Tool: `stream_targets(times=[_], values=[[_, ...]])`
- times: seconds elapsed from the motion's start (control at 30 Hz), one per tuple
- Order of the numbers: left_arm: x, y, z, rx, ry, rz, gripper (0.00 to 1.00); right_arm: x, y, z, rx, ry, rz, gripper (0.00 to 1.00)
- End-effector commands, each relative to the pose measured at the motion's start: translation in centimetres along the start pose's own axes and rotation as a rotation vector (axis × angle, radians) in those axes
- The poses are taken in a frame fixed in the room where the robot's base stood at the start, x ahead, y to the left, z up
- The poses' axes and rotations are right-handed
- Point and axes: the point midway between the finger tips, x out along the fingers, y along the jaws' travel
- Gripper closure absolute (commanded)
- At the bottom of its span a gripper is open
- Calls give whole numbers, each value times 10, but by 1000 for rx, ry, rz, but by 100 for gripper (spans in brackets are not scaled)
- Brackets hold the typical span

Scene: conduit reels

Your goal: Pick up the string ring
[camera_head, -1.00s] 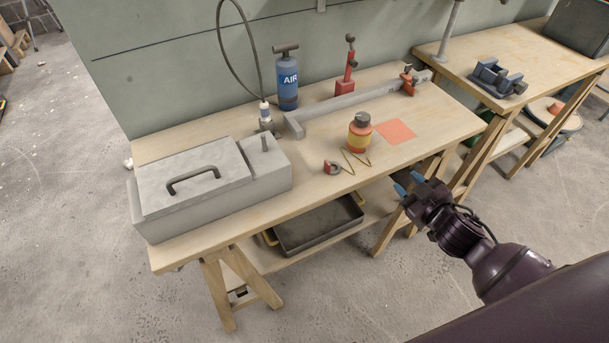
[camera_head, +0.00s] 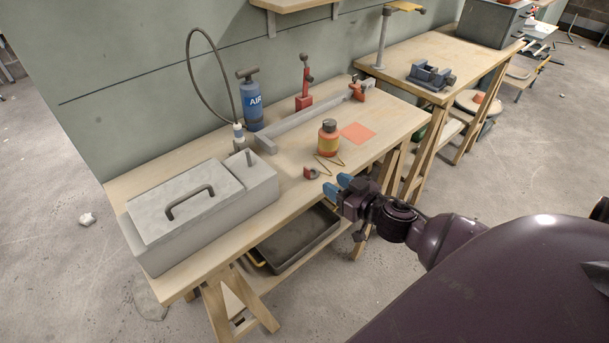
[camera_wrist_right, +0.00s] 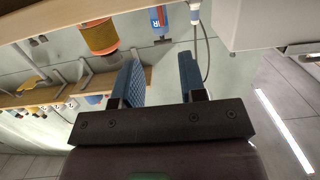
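A thin brown loop (camera_head: 329,164), which looks like string or wire, lies on the workbench near its front edge, beside the orange-and-yellow bottle. A small red and grey curved piece (camera_head: 311,173) lies just left of it. I cannot tell for sure which of the two is the string ring; the loop looks more like string. My right gripper (camera_head: 338,186) is in front of the bench edge, near both pieces and apart from them. Its blue fingers stand apart and empty in the right wrist view (camera_wrist_right: 159,76). My left gripper is not in view.
The orange-and-yellow bottle (camera_head: 328,140) stands behind the loop; it also shows in the wrist view (camera_wrist_right: 100,38). A grey toolbox (camera_head: 195,215) fills the bench's left end. An orange square (camera_head: 357,133) lies to the right. A dark tray (camera_head: 296,242) is on the lower shelf.

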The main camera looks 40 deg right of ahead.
Motion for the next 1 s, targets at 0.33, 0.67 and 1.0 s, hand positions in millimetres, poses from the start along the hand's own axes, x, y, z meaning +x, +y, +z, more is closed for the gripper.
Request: stream_targets(times=[0.33, 0.67, 1.0], values=[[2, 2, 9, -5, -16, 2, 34, 41, -1, 2, 4, -1, -2, 62], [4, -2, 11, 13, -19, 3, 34, 60, -1, 2, 5, -1, -1, 62], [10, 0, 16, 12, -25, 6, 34, 98, -2, 5, 3, -1, -2, 62]])
